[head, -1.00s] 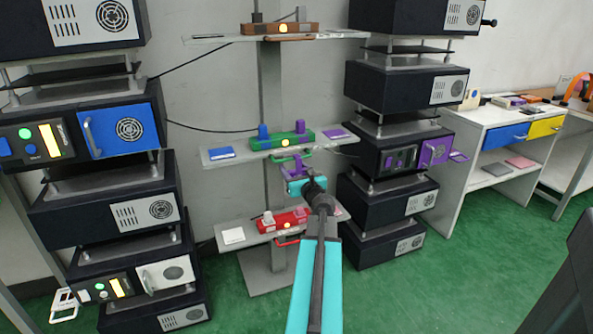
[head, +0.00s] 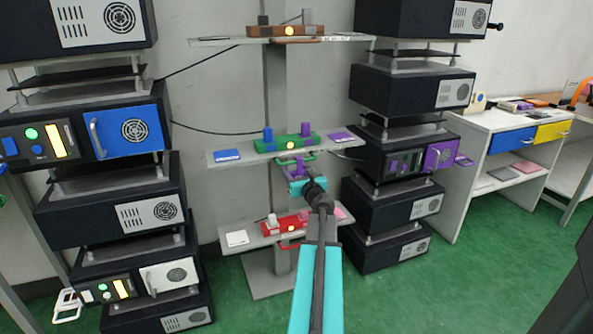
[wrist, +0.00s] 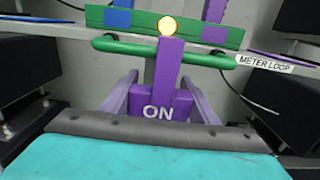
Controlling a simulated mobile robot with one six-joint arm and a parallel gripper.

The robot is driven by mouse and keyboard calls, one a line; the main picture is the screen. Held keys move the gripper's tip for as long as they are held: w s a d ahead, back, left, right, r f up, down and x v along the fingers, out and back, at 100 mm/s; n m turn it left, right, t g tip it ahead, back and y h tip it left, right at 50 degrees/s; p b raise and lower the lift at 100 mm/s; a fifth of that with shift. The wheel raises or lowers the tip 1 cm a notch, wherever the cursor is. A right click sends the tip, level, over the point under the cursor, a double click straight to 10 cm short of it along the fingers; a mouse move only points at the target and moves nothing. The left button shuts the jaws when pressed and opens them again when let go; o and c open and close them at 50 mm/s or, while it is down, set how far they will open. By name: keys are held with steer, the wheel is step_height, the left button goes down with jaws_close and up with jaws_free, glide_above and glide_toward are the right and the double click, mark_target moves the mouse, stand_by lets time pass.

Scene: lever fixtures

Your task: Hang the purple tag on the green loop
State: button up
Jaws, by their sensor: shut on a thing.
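My gripper (head: 300,181) is shut on the purple tag (wrist: 169,88), which is marked ON and has a tall upright stem. In the head view the tag (head: 298,168) shows just below the green fixture. The green loop (wrist: 120,46) is a horizontal bar under the green fixture, by a METER LOOP label; it also shows in the head view (head: 313,155). The tag's stem crosses in front of the loop's middle in the wrist view. I cannot tell whether it touches or hooks over the bar.
The green fixture (head: 275,145) carries a lit lamp and blue and purple blocks on the middle shelf. A red fixture (head: 280,226) stands on the shelf below, a brown one (head: 280,31) above. Dark equipment stacks stand left and right of the shelves.

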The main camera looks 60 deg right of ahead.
steer(key=o, duration=1.1)
steer(key=shift+s+a, duration=0.1)
steer(key=p+v, duration=0.2)
steer(key=v, duration=0.9)
steer(key=shift+s+a+r, duration=0.1)
steer(key=shift+r, duration=0.05)
steer(key=p+v, duration=0.2)
steer(key=p, duration=0.5)
steer(key=shift+s+a, duration=0.1)
steer(key=shift+s, duration=0.05)
